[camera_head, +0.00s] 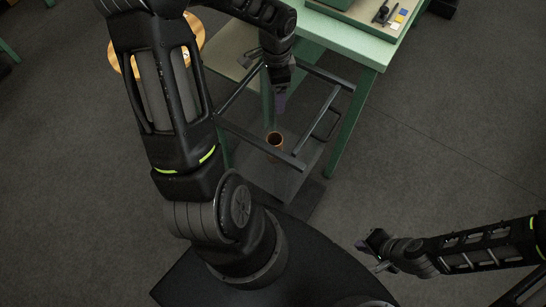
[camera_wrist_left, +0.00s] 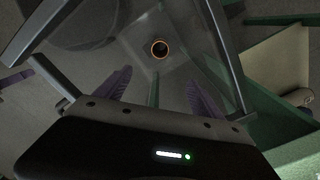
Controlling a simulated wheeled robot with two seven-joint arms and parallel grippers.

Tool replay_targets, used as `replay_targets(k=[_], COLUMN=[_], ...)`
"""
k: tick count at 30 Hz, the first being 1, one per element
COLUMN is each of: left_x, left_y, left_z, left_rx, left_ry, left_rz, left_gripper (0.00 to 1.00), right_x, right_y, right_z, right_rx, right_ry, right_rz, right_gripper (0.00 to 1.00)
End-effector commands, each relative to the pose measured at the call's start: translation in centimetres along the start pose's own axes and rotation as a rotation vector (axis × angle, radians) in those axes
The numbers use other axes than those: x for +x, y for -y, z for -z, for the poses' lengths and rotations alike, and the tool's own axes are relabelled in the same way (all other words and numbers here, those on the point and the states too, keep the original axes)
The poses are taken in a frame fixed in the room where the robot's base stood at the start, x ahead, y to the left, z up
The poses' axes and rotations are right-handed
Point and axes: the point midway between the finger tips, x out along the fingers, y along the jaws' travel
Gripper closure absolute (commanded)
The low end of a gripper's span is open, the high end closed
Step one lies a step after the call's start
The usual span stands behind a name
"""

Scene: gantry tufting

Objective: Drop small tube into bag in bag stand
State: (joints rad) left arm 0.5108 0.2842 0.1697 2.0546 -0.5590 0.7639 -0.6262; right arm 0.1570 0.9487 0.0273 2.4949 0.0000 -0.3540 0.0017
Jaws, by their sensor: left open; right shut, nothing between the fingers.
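The small tube (camera_head: 274,139) is a copper-brown ring shape seen from above. It shows inside the bag stand's (camera_head: 258,141) dark frame, within the greyish, see-through bag (camera_head: 287,178). In the left wrist view the tube (camera_wrist_left: 159,49) is seen end-on, beyond and apart from the fingers, with pale bag walls around it. Whether it rests on the bag's bottom I cannot tell. My left gripper (camera_head: 281,98) is over the stand's opening; its purple fingers (camera_wrist_left: 159,77) are spread and empty. My right gripper (camera_head: 376,250) is shut and empty at lower right, away from the stand.
A green table (camera_head: 372,50) stands beside the stand, with a tray (camera_head: 374,16) of small items on top. A round wooden stool (camera_head: 197,32) is behind my left arm. The dark floor (camera_head: 440,120) at right is clear.

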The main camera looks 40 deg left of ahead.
Motion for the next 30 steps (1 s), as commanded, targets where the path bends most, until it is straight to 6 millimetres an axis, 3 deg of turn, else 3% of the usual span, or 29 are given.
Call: replay_targets(k=[16,30], left_x=[-7.1,-7.7], left_y=[0.1,0.0], left_z=[0.1,0.0], left_rx=[0.000,0.000], left_ry=[-0.003,-0.001], left_rz=[0.003,0.001], left_gripper=[0.22,0.22], right_x=[0.4,0.3], right_y=[-0.1,-0.1], right_z=[0.0,0.1], right_rx=[-0.001,-0.001], right_ry=[-0.001,-0.001], right_rz=[0.001,0.001], right_gripper=[1.00,1.00])
